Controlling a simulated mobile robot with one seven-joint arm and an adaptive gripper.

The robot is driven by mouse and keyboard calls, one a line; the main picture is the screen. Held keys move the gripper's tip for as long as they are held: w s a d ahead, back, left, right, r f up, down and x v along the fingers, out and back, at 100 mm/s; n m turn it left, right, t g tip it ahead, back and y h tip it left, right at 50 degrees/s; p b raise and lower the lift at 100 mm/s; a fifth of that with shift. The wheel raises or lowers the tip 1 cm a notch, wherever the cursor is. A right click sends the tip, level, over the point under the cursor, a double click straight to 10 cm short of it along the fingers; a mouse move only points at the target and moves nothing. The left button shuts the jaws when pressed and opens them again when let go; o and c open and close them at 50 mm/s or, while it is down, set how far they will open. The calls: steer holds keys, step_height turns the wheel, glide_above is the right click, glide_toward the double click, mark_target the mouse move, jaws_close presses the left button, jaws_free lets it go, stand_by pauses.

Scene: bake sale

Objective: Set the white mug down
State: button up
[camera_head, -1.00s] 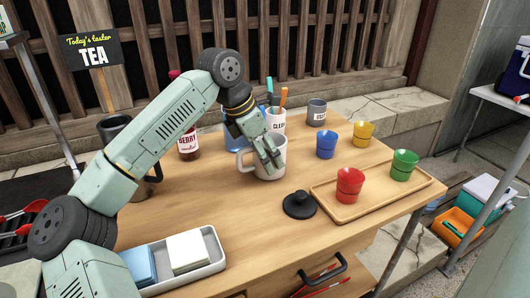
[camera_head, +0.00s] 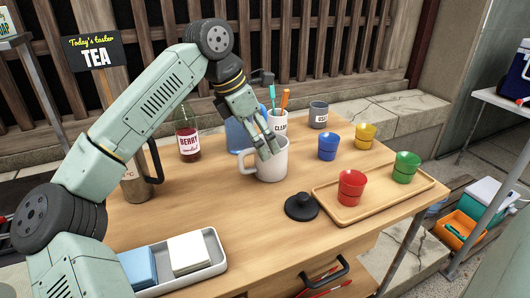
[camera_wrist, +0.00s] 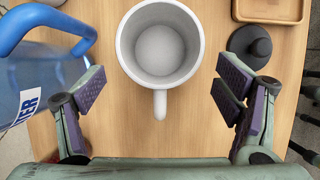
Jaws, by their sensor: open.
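The white mug (camera_head: 271,164) stands upright on the wooden table (camera_head: 235,210), near its middle. In the wrist view the mug (camera_wrist: 160,83) is empty, and its handle points toward my gripper. My gripper (camera_head: 267,148) is above and beside the mug's rim in the head view. In the wrist view my gripper (camera_wrist: 162,94) is open, with one purple-padded finger on each side of the mug and a gap between each finger and the mug wall. The fingertips partly cover the rim in the head view.
A blue jug (camera_wrist: 42,75) is close left of my gripper in the wrist view. A black lid (camera_head: 301,206) lies before the mug. A wooden tray (camera_head: 385,199) holds red and green cups. A berry bottle (camera_head: 188,140) and a blue cup (camera_head: 327,146) stand nearby. The front middle is clear.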

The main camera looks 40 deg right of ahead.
steer(key=v, duration=0.6)
steer(key=shift+a+r, duration=0.1)
steer(key=shift+r, duration=0.15)
stand_by(1.2)
